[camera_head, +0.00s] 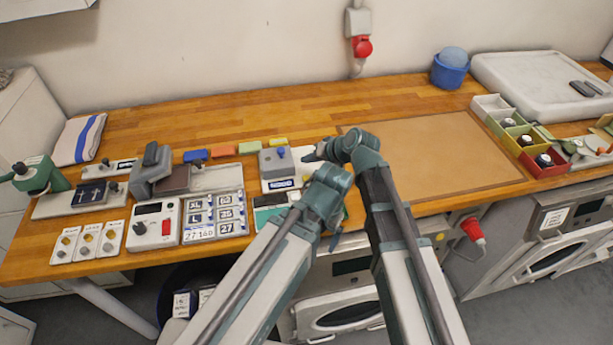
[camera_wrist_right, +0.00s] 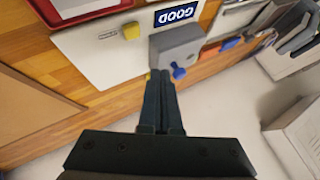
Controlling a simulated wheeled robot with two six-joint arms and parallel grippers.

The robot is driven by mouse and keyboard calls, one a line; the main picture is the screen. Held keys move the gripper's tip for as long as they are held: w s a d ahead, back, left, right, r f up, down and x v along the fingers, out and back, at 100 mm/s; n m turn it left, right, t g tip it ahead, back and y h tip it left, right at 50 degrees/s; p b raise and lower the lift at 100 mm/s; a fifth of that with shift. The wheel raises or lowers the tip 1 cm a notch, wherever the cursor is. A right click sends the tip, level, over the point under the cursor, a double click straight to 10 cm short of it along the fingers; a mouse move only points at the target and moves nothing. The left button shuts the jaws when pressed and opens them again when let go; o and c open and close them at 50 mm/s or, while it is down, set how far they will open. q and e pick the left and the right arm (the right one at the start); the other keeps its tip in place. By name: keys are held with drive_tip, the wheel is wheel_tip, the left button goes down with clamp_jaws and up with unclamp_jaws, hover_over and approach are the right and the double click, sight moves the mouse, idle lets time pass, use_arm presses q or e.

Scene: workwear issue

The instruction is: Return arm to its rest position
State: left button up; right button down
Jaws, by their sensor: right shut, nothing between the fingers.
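My right gripper (camera_head: 310,156) shows small in the head view, above the workbench (camera_head: 345,112), its fingers directed left towards a grey block with a knob (camera_head: 275,160). In the right wrist view my right gripper's fingers (camera_wrist_right: 160,78) are together with nothing between them. Beyond their tips is the grey block (camera_wrist_right: 178,44) with a blue knob, on a white plate (camera_wrist_right: 95,50) with a GOOD label. I cannot tell from these views whether the fingertips touch the block. Arm links of mine fill the lower middle of the head view; no left gripper fingers show.
A brown mat (camera_head: 440,155) lies clear right of the gripper. Coloured bins (camera_head: 545,168) and a pale tray (camera_head: 540,80) stand at the right. A control box (camera_head: 153,226), number plates and a folded cloth (camera_head: 80,140) occupy the left. A blue pot (camera_head: 449,75) stands by the wall.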

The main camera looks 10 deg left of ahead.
idle(0.5)
drive_tip(key=s+d+f+h, duration=0.1)
drive_tip(key=s+d, duration=0.1)
drive_tip(key=d, duration=0.3)
drive_tip(key=s+d+f+g+h, duration=0.1)
drive_tip(key=s+d+f, duration=0.1)
drive_tip(key=d, duration=0.3)
drive_tip(key=s+d+f+m+h, duration=0.1)
drive_tip(key=s+d+h, duration=0.1)
drive_tip(key=d, duration=0.4)
drive_tip(key=shift+s+f+g, duration=0.25)
drive_tip(key=shift+f+g, duration=0.05)
drive_tip(key=shift+f, duration=0.05)
drive_tip(key=s+d+f+m+g+h, duration=0.1)
drive_tip(key=s+d+h, duration=0.1)
drive_tip(key=s+d, duration=0.3)
drive_tip(key=s+d+f+m+g+h, duration=0.1)
drive_tip(key=s+d+h, duration=0.15)
drive_tip(key=d, duration=0.55)
drive_tip(key=s+a+n+g, duration=0.1)
drive_tip(key=s+a+n, duration=0.3)
drive_tip(key=a, duration=0.6)
drive_tip(key=s, duration=0.2)
drive_tip(key=shift+s+a, duration=0.4)
